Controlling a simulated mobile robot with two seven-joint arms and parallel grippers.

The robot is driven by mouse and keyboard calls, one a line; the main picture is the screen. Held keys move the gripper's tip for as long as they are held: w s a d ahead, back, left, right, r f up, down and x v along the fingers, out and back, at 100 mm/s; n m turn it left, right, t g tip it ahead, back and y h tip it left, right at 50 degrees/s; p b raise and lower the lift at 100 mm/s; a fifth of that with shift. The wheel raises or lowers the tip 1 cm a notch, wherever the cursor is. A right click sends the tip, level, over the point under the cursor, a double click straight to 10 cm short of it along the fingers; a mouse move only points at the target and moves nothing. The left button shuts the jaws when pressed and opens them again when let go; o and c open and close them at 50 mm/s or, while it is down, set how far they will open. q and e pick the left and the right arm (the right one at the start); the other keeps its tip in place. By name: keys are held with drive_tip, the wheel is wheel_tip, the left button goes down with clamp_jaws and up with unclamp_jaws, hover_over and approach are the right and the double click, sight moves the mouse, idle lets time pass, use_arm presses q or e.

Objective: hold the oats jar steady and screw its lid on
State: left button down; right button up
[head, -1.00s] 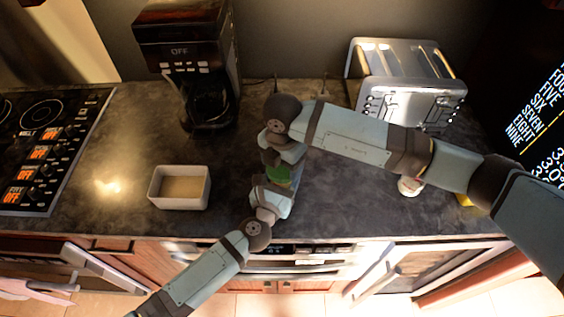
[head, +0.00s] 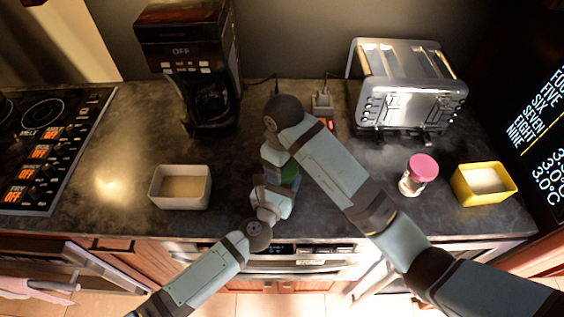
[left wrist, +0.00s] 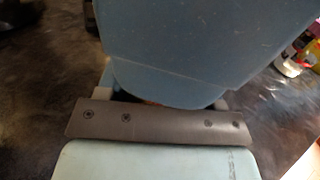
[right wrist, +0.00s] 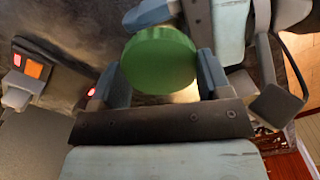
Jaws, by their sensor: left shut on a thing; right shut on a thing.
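A jar (head: 290,174) stands on the counter in the middle of the head view, mostly hidden by my arms. I take it to be the oats jar; its contents cannot be made out. My left gripper (head: 277,188) is shut on the jar from the front side. My right gripper (right wrist: 162,75) is above it, reaching down, and is shut on the round green lid (right wrist: 160,58), one finger at each side. The lid is at the top of the jar; how it sits on the rim is hidden. In the left wrist view the right gripper's body blocks the jar.
A jar with a pink lid (head: 423,168) and a yellow dish (head: 484,196) stand to the right. A white dish (head: 181,202) is at the left. The coffee maker (head: 187,50) and toaster (head: 408,85) stand behind. Counter between the white dish and my left gripper is clear.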

use_arm(q)
drive_tip(key=shift+d+f, duration=0.1)
drive_tip(key=shift+f, duration=0.05)
use_arm(e)
drive_tip(key=shift+a+r, duration=0.1)
drive_tip(key=o, duration=0.9)
drive_tip(key=shift+o, duration=0.2)
